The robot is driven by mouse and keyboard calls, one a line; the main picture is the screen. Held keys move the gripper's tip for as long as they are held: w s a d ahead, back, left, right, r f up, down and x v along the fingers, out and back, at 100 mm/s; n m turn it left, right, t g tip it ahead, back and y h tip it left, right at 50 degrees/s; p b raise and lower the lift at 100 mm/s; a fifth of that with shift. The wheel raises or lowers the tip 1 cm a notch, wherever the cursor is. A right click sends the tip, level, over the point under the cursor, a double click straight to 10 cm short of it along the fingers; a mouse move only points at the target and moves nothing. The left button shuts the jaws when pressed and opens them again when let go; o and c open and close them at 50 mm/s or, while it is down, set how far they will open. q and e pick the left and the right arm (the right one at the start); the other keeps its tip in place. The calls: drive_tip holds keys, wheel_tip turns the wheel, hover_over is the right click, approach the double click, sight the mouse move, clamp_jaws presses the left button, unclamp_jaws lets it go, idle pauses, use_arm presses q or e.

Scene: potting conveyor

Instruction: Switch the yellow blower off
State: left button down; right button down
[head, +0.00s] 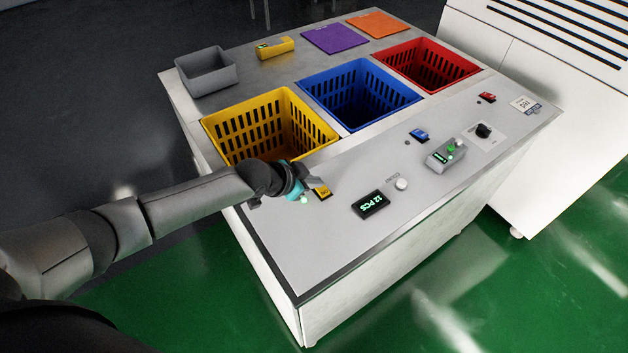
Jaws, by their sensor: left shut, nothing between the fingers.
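A yellow rocker switch (323,193) sits on the sloped grey front panel, in front of the yellow basket (219,140). A small lamp (304,200) beside the switch glows pale green. My left gripper (314,184) is shut and empty, with its tips right at the switch and partly covering it. I cannot tell whether the tips touch the switch. Which way the rocker is tipped is not clear. My right gripper is not in view.
A blue switch (419,134) and a red switch (487,97) sit farther right on the panel, beside dark lamps. A display (371,204), a white knob (402,184), a grey box with green buttons (446,153) and a black dial (484,131) also stand there.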

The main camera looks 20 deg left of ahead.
use_arm(q)
drive_tip(key=shift+w+a+f, duration=0.1)
drive_tip(key=shift+f, duration=0.2)
drive_tip(key=shift+s+d+p, duration=0.6)
drive_tip(key=shift+d+p, duration=0.05)
drive_tip(key=shift+d, duration=0.05)
drive_tip(key=shift+r, duration=0.15)
drive_tip(key=shift+r+p, duration=0.5)
drive_tip(key=shift+p, duration=0.15)
drive_tip(key=r+p, duration=0.3)
drive_tip(key=shift+s+d+r+p, duration=0.2)
drive_tip(key=shift+d+r+p, duration=0.05)
drive_tip(key=shift+p, duration=0.1)
drive_tip(key=p+v, duration=0.1)
drive_tip(key=v, duration=0.8)
drive_tip(key=shift+s+a, duration=0.15)
drive_tip(key=shift+s, duration=0.1)
